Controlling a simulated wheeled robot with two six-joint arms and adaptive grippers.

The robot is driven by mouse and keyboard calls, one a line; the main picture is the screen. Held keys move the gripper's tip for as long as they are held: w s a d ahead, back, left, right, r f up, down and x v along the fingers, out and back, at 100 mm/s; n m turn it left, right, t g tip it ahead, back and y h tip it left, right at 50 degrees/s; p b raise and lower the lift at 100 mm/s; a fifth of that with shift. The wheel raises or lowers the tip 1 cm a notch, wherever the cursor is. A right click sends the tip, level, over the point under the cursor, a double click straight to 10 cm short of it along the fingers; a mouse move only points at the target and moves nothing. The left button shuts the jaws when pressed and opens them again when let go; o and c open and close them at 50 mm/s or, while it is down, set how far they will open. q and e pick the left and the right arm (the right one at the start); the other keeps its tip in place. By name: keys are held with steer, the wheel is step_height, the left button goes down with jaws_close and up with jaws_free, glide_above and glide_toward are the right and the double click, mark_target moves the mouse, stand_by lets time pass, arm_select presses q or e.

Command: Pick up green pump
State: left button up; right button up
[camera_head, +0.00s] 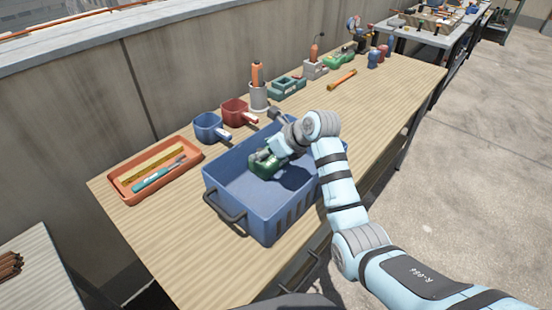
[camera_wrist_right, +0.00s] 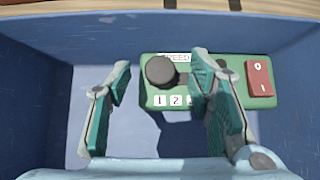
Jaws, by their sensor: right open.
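A green pump (camera_head: 263,165) sits inside the blue crate (camera_head: 228,187) on the workbench. In the right wrist view the pump (camera_wrist_right: 228,97) is a green box with a dark round knob, a red switch on its right and white number labels. My right gripper (camera_wrist_right: 161,68) is open and reaches down into the crate. Its left finger is left of the pump, over the bare crate floor. Its right finger overlaps the middle of the pump and hides part of its face. I cannot tell whether it touches. My left gripper is not in view.
The crate's walls stand close around my gripper. Left of the crate is an orange tray (camera_head: 114,186) with tools. Behind it are a blue pot (camera_head: 208,127), a red pot (camera_head: 235,111) and a grey cup (camera_head: 259,96). The bench's right part is mostly clear.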

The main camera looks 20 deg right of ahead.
steer(key=shift+w+a+f, duration=0.2)
steer(key=shift+w+f, duration=0.1)
steer(key=shift+f, duration=0.05)
jaws_close()
steer(key=shift+r, duration=0.25)
